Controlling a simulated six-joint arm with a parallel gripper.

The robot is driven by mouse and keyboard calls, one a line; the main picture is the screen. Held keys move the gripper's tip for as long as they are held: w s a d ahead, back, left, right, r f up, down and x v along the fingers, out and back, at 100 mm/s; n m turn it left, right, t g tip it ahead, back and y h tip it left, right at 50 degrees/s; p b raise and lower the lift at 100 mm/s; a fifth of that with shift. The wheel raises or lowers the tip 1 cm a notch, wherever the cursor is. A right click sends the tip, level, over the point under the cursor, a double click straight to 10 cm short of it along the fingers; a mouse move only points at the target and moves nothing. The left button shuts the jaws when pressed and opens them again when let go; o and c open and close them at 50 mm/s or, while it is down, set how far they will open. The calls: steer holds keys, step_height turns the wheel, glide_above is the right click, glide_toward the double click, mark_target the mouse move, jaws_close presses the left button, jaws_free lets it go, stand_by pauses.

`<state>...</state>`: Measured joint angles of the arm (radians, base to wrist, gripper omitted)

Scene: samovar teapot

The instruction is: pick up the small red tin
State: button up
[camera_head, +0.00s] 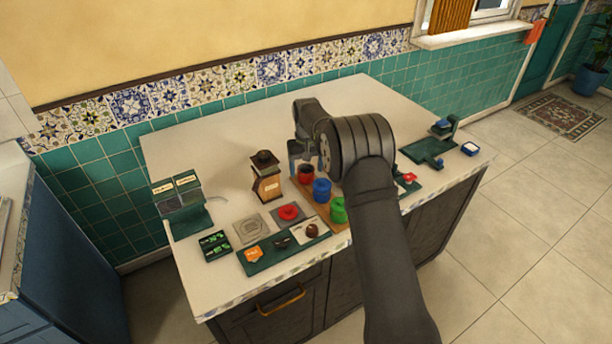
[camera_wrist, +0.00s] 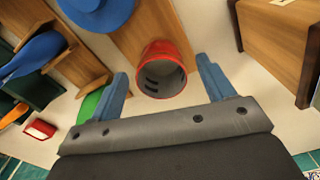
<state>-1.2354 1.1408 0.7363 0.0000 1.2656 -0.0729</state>
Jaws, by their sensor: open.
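The small red tin (camera_head: 305,174) stands at the far end of a wooden board (camera_head: 302,187) on the counter, in a row with a blue tin (camera_head: 322,190) and a green tin (camera_head: 338,210). In the wrist view the red tin (camera_wrist: 164,50) is open-topped, with dark slots inside. My gripper (camera_head: 303,160) is at the red tin, partly hidden by my arm. In the wrist view my gripper (camera_wrist: 162,70) is open, its blue fingers on either side of the tin with gaps at both sides. I cannot tell how far below the fingertips it lies.
A wooden grinder (camera_head: 266,180) stands close on the left of the red tin. The blue tin (camera_wrist: 95,12) is close too. A red knob on a plate (camera_head: 289,213) and a green tray (camera_head: 283,250) lie in front. The back left counter is clear.

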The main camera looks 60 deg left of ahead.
step_height(320, 180, down, 2)
steer(key=shift+f, duration=0.1)
steer(key=c, duration=1.1)
